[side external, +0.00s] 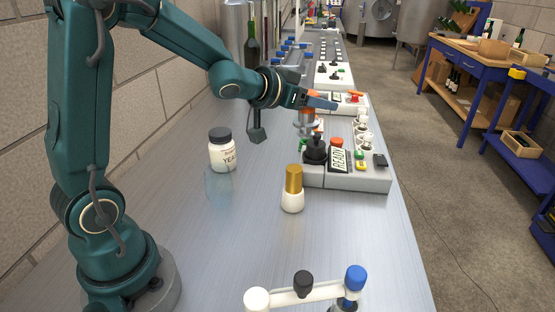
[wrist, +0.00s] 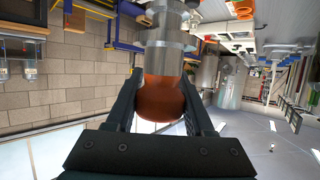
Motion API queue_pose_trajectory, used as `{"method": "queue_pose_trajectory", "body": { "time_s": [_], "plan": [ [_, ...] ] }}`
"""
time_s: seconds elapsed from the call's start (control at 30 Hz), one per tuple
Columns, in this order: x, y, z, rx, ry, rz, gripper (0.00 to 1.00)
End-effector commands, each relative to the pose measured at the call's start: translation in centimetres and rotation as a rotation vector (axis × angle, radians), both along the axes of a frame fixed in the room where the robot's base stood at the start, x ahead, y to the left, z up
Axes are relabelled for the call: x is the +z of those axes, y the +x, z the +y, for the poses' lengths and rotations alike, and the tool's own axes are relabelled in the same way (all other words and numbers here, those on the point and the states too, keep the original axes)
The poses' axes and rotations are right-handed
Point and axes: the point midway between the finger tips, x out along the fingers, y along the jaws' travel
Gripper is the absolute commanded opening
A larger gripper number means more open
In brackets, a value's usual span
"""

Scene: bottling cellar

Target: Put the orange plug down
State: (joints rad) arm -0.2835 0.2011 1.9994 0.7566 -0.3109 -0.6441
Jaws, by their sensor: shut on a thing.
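The orange plug has an orange rounded end and a grey metal cylinder; it shows in the wrist view (wrist: 160,100) between both fingers. My gripper (wrist: 160,85) is shut on its orange part, and the metal part extends beyond the fingertips. In the side external view my gripper (side external: 312,102) is above the grey control panel (side external: 372,180), at its back left part. The plug's metal part (side external: 307,118) hangs below the fingers there. I cannot tell whether its lower end touches the panel.
The panel carries a black knob (side external: 315,148), a READY sign (side external: 339,158) and a red button (side external: 337,141). A jar with a dark lid (side external: 222,152) and a gold-capped bottle (side external: 292,190) stand on the metal table. A white bar with coloured knobs (side external: 300,296) is in front. Table between them is clear.

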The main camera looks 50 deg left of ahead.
Motion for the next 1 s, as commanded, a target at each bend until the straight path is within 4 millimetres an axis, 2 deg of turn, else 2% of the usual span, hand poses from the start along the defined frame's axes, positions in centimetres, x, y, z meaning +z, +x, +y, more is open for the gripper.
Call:
{"method": "queue_pose_trajectory", "body": {
  "time_s": [0.17,0.27,0.4,0.5,0.73,0.87,1.0],
  "plan": [
    [0.3,-0.5,-2.2,-0.126,0.002,-0.002,0.00],
    [0.2,-1.4,-4.2,-0.251,0.000,-0.001,0.00],
    [-0.9,-4.3,-7.4,-0.494,-0.006,0.006,0.00],
    [-2.0,-6.5,-8.6,-0.631,-0.007,0.007,0.00],
    [-3.9,-10.3,-9.1,-0.834,-0.006,0.005,0.00],
    [-4.2,-10.7,-8.9,-0.855,-0.003,0.000,0.00],
    [-5.4,-10.6,-10.8,-0.850,-0.010,0.006,0.00]
  ]
}}
